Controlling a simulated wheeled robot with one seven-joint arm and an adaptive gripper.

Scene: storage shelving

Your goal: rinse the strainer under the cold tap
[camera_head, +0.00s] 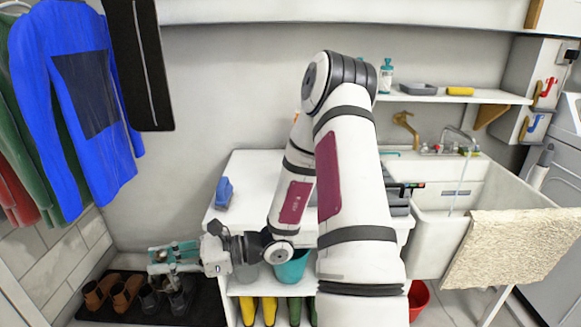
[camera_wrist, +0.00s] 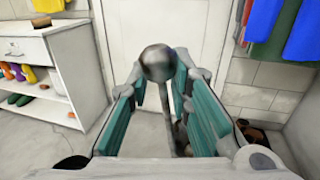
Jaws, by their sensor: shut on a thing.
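My gripper (camera_head: 172,258) is at the lower left in the head view, above the shoe mat and well away from the sink. In the wrist view its teal-padded fingers (camera_wrist: 160,92) are closed around the thin handle of a grey, round-headed utensil, which looks like the strainer (camera_wrist: 157,62). Its head shows beyond the fingertips; any mesh is too small to tell. The white sink (camera_head: 432,235) is at the right in the head view. A chrome tap (camera_head: 460,133) stands at its back, with a thin stream of water (camera_head: 461,185) falling into the basin.
A white cabinet (camera_head: 250,170) stands between my gripper and the sink, with a blue brush (camera_head: 224,192) on top. A beige cloth (camera_head: 505,250) hangs over the sink's front. Shoes (camera_head: 125,290) are on a dark mat. Hanging clothes (camera_head: 75,100) are at the left.

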